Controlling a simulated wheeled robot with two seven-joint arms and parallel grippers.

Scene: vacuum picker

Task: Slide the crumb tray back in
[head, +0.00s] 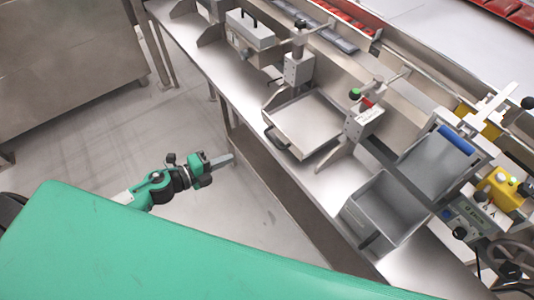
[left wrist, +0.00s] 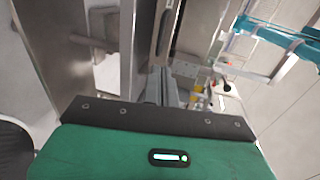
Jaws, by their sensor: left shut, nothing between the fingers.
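The crumb tray (head: 308,124) is a flat, shallow metal tray with a dark handle (head: 278,143) on its front left side. In the head view it sits on the steel bench between two upright metal brackets and sticks out toward the bench's front edge. My left gripper (head: 230,160) is shut and empty, out over the floor in front of the bench, to the left of the tray and apart from it. Its closed fingers (left wrist: 161,86) also show in the left wrist view, where I cannot make out the tray for certain. My right gripper is not in view.
A grey open bin (head: 388,212) stands on the bench at right, with a blue-handled container (head: 440,160) behind it. A yellow control box (head: 503,188) is at far right. A steel cabinet (head: 70,60) stands at upper left. The floor between is clear.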

